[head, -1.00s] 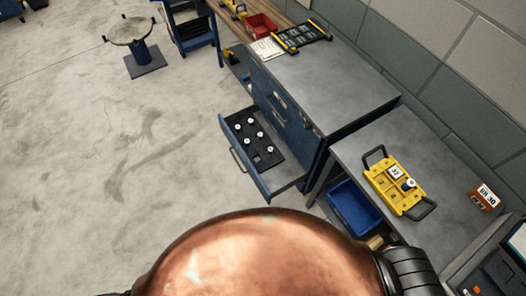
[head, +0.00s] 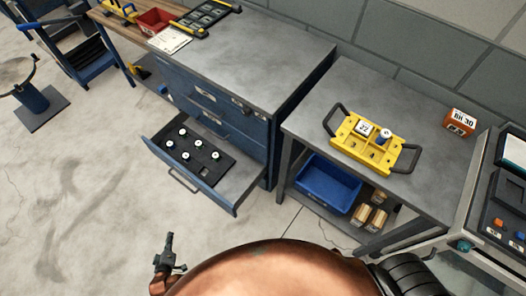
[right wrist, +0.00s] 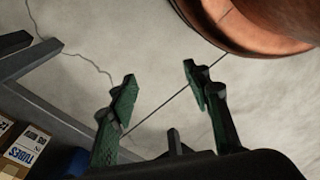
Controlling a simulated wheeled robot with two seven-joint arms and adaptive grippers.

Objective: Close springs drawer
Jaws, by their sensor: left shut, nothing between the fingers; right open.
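The springs drawer (head: 233,187) stands pulled out from the lower part of the blue cabinet (head: 210,92). Inside it a black insert holds several white-topped round pieces. Its front with a bar handle (head: 184,181) faces the lower left. My left gripper (head: 168,245) is at the bottom of the head view, below and apart from the drawer front, shut and empty. My right gripper (right wrist: 158,92) shows in the right wrist view, with its green fingers apart and nothing between them, above the floor. It is not visible in the head view.
Right of the cabinet, a grey table (head: 308,115) bears a yellow tray (head: 350,142) and an orange box (head: 460,122). A blue bin (head: 326,186) and small cartons (head: 371,214) sit on its lower shelf. A console (head: 500,205) stands at far right. The floor left of the drawer is clear.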

